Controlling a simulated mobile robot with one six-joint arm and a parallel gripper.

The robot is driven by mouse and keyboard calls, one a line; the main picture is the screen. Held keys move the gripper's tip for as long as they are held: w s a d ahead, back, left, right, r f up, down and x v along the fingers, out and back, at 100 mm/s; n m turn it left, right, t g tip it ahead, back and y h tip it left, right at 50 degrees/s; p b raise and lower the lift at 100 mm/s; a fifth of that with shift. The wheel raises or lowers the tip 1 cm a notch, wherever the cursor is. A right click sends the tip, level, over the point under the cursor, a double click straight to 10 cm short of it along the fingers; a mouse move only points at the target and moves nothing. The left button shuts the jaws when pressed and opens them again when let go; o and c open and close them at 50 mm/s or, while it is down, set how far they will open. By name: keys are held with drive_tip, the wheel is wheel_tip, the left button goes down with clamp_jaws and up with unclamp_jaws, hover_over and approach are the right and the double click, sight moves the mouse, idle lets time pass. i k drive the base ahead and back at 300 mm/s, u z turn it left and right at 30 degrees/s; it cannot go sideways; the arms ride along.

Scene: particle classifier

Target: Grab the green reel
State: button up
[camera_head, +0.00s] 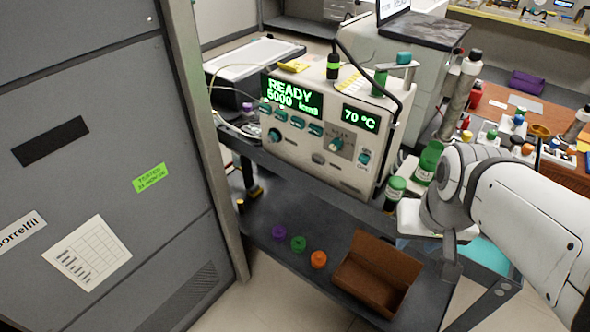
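The green reel (298,243) is a small spool on the dark lower shelf (262,213), in front of the particle classifier (325,135). It sits between a purple reel (279,232) and an orange reel (318,259), apart from both. My white arm comes in from the right. My gripper (451,268) points down at the right end of the shelf, to the right of the green reel and beyond the brown box. Its fingers are seen edge-on, so I cannot tell whether they are open or shut.
An open brown box (376,274) lies on the shelf between the reels and my gripper. Green-capped bottles (395,190) stand behind my gripper. A tall grey cabinet (95,160) fills the left. The shelf left of the reels is mostly clear.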

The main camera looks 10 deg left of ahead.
sight(297, 243)
drive_tip(key=u, duration=0.35)
drive_tip(key=k, duration=0.95)
drive_tip(key=u, duration=0.2)
drive_tip(key=i, duration=1)
drive_tip(key=u, duration=0.3)
drive_tip(key=k, duration=1.05)
drive_tip(key=z, duration=0.25)
drive_tip(key=i, duration=1)
drive_tip(key=u, duration=0.05)
